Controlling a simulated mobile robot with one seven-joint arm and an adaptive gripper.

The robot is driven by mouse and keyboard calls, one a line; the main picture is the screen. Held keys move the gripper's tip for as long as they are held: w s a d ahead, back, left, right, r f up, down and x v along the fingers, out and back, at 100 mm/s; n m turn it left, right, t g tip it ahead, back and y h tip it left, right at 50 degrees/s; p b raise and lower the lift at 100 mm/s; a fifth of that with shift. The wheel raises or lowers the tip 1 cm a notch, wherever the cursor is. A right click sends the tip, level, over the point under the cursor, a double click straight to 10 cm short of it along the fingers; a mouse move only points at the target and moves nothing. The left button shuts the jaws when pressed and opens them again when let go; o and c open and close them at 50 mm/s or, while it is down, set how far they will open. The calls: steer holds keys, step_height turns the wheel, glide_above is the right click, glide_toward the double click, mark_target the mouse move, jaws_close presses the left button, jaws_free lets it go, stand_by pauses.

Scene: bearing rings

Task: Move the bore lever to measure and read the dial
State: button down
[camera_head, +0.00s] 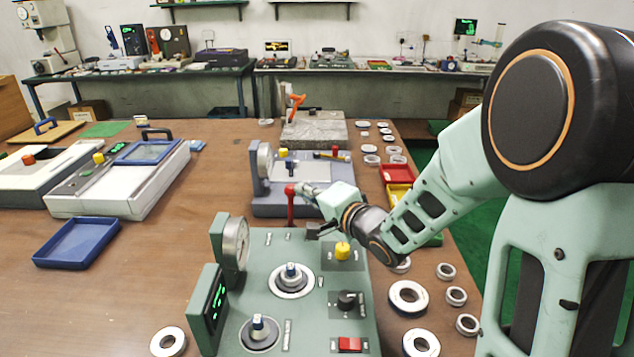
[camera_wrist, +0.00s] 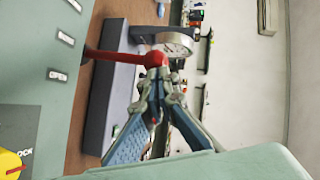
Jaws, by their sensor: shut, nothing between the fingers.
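The green measuring machine (camera_head: 262,250) stands in the front middle of the bench. Its red-knobbed lever (camera_head: 291,204) stands upright at the back edge; in the wrist view the red lever (camera_wrist: 118,56) ends in a round knob. My gripper (camera_head: 304,190) is shut and empty, its fingertips right beside the knob; in the wrist view the fingertips (camera_wrist: 157,78) appear against the knob, but I cannot tell if they touch. The round dial (camera_head: 236,243) is seen edge-on at the machine's left, its reading illegible. A green digital display (camera_head: 214,305) is also unreadable. A ring (camera_head: 292,280) sits around a spindle.
A grey machine (camera_head: 300,200) with its own dial (camera_wrist: 174,44) stands close behind the lever. A yellow knob (camera_head: 342,250), black knob (camera_head: 347,300) and red switch (camera_head: 349,344) are on the green top. Loose rings (camera_head: 408,297) lie right. A blue tray (camera_head: 78,243) lies left.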

steer(key=a+n+g+h, duration=0.1)
steer(key=a+n+h, duration=0.1)
steer(key=a, duration=0.4)
steer(key=shift+a+r+n, duration=0.15)
steer(key=shift+a+n, duration=0.15)
steer(key=shift+a, duration=0.1)
stand_by(0.4)
steer(key=shift+r, duration=0.1)
